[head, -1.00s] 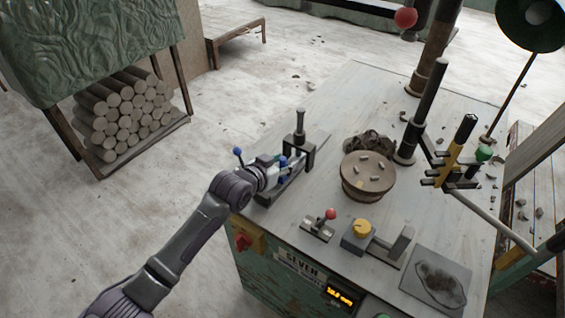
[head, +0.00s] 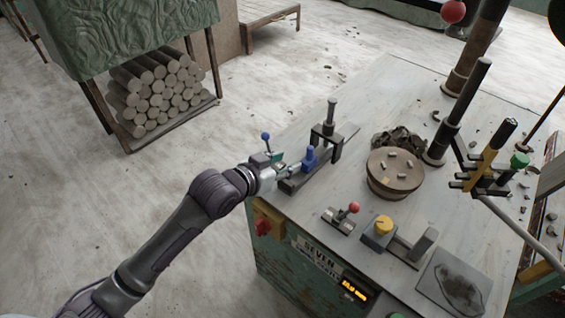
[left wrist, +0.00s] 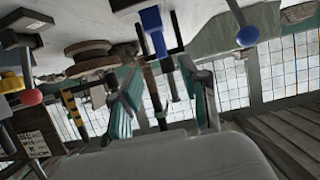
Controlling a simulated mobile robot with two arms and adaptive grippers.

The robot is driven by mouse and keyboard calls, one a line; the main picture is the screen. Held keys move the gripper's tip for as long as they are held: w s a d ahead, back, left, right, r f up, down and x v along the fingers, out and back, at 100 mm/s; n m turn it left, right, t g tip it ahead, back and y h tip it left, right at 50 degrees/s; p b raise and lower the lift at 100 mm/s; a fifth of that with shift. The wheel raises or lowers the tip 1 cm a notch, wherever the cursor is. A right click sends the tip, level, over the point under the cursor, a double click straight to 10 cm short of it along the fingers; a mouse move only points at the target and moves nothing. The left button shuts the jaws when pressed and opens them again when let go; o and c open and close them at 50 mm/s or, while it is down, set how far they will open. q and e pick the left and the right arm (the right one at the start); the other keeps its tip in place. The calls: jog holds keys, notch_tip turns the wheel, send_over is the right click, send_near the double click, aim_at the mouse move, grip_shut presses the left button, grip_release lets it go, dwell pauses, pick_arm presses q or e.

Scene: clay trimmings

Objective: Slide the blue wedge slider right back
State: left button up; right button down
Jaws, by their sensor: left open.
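The blue wedge slider (head: 310,157) sits on a dark rail (head: 291,185) at the table's left side, just in front of a black gantry with an upright post (head: 329,125). In the left wrist view the blue slider (left wrist: 152,27) appears at top centre, beyond the fingers. My left gripper (head: 283,168) is at the near-left end of the rail, beside the slider and apparently apart from it. Its two fingers (left wrist: 163,103) are spread with no object held between them. My right gripper is in neither view.
A blue ball knob on a lever (head: 266,136) stands close to my left gripper. A red-knobbed lever (head: 354,208), a yellow knob (head: 383,225) and a round wheel with clay bits (head: 394,168) are to the right.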

pick_arm(q)
jog(key=shift+s+a+r, duration=0.1)
jog(key=shift+s+a, duration=0.05)
jog(key=shift+s, duration=0.1)
